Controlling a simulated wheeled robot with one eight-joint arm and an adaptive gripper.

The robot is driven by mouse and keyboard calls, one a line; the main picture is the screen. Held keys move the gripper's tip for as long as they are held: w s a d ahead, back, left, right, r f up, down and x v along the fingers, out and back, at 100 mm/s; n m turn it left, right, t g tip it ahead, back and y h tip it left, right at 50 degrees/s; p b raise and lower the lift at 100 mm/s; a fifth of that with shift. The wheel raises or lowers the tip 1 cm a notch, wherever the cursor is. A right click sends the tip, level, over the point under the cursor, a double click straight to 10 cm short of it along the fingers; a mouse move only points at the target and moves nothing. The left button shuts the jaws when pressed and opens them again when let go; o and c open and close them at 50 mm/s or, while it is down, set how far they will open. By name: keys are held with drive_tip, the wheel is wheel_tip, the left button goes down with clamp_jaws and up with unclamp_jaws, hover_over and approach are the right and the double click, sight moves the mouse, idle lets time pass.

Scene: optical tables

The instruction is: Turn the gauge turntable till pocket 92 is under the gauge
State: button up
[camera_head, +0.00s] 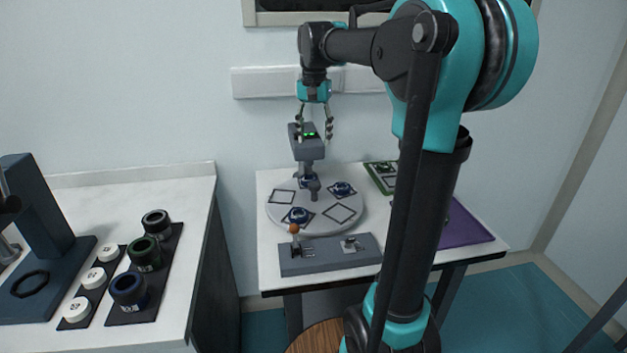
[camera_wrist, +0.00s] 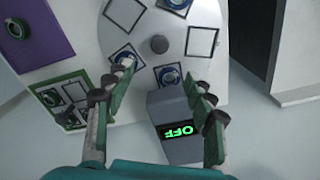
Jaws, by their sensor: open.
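The gauge turntable (camera_head: 320,208) is a round pale disc on the white table, with a grey centre knob (camera_head: 314,189). Several square-outlined pockets ring it; three hold blue round parts and others are empty. No pocket number is legible, so I cannot tell which is pocket 92. The grey gauge (camera_head: 307,147) stands at the disc's back edge; in the wrist view its green display (camera_wrist: 179,131) reads OFF. A blue part (camera_wrist: 168,78) sits by the gauge head. My gripper (camera_head: 314,122) is open and empty, above the gauge, its fingers apart and pointing down.
A grey box (camera_head: 325,261) with an orange-knobbed lever (camera_head: 293,229) stands in front of the disc. A green-framed board (camera_head: 380,176) and purple mat (camera_head: 466,226) lie to the right. The left bench (camera_head: 190,190) holds dark jars and white discs. The wall is close behind.

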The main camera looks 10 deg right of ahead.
sight(314, 184)
wheel_tip(314, 184, down, 15)
drive_tip(key=shift+f, duration=0.2)
drive_tip(key=shift+c, duration=0.4)
clamp_jaws()
